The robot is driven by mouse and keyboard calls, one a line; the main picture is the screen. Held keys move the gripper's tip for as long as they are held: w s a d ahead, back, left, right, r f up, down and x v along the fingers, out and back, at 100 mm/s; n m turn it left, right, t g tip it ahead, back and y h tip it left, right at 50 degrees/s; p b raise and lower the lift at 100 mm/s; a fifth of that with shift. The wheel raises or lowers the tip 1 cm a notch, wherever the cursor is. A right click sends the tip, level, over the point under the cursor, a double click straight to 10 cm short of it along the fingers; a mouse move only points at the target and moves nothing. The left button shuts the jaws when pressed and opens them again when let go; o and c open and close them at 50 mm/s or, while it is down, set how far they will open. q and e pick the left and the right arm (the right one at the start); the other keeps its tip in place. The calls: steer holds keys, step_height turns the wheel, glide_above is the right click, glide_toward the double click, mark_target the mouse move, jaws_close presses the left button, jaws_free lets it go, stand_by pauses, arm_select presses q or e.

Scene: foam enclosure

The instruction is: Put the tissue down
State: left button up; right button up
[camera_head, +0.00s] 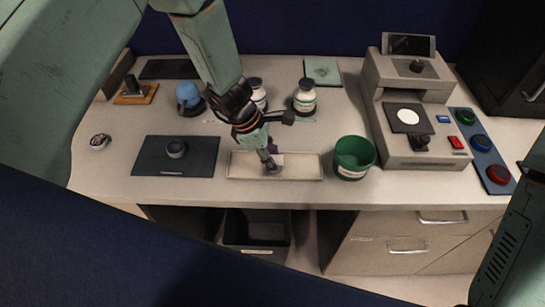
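My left gripper (278,140) reaches down over the shallow pale tray (305,167) at the front middle of the bench. Its two fingers are spread wide: one points right, towards the white bottle, and the other points down to the tray. A small pale grey patch (277,159) shows by the lower fingertip, in the tray; it may be the tissue, but it is too small to tell. No other tissue can be made out. My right gripper is not in view; only part of my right arm shows at the lower right.
A green tub (354,158) stands right of the tray. A dark mat (150,156) with a small jar (176,149) lies to its left. White bottles (305,97) and a blue-topped bottle (188,97) stand behind. A grey machine (420,90) and coloured buttons (481,144) are at right.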

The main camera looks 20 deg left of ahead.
arm_select(q)
steer(key=shift+o, duration=0.6)
steer(key=shift+s+f, duration=0.1)
steer(key=shift+s, duration=0.05)
steer(key=w+p+v, duration=0.1)
steer(key=p+v, duration=0.1)
steer(key=v, duration=1)
steer(key=shift+s+r, duration=0.2)
steer(key=shift+s, duration=0.15)
steer(key=shift+s, duration=0.1)
